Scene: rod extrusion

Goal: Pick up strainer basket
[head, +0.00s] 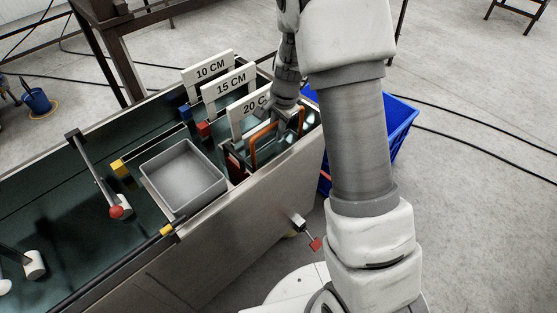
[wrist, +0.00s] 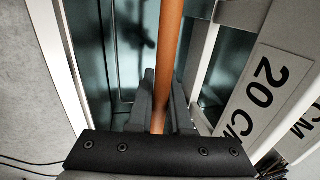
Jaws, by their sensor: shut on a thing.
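The strainer basket shows mainly as its orange-brown handle (head: 253,151) near the right end of the trough. Its body is mostly hidden by the trough wall and my arm. My gripper (head: 278,115) reaches down onto the handle's top bar in the head view. In the wrist view the handle bar (wrist: 170,45) runs between the two dark fingers of my gripper (wrist: 162,98), which are shut on it. Dark wire-like lines show below the bar, but I cannot make out the basket clearly.
The signs "10 CM" (head: 209,69), "15 CM" (head: 233,82) and "20 CM" (wrist: 262,92) stand close behind the handle. A grey tray (head: 185,206) sits left in the trough (head: 235,214). A blue crate (head: 398,128) stands on the floor behind my arm.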

